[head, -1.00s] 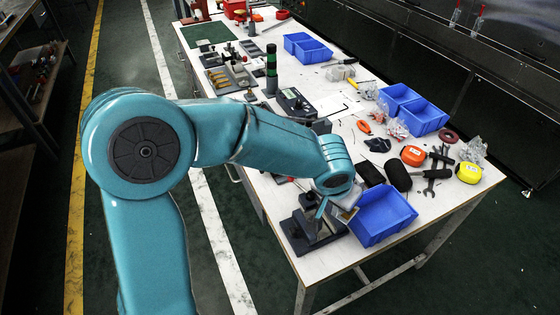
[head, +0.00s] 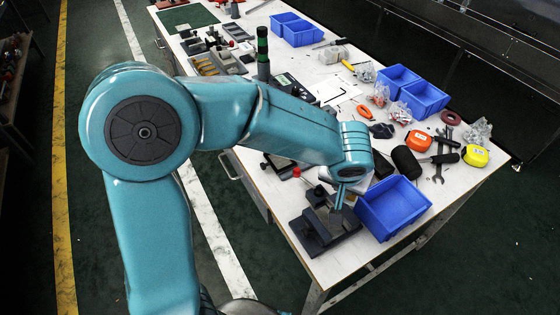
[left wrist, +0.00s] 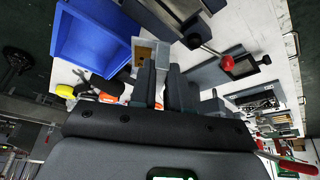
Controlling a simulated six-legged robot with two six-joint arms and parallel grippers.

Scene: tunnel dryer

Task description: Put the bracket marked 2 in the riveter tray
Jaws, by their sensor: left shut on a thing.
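My left gripper (left wrist: 168,88) points toward the table in the left wrist view, its fingers shut on a pale grey bracket (left wrist: 146,46) with a brownish patch. No number can be read on it. In the head view the left gripper (head: 341,194) is above the table's near end, mostly hidden by my wrist. It is between a dark riveter-like tool (head: 322,226) and the blue tray (head: 398,207). The tray also shows in the left wrist view (left wrist: 85,30), beside the bracket. The bracket is apart from the tray floor. My right gripper is not in view.
Tape measures (head: 475,156), a black-headed mallet (head: 406,162) and wrenches lie right of the tray. More blue bins (head: 425,99) stand farther back. A red-knobbed fixture (head: 296,172) is left of the wrist. The table's near edge is close to the tool.

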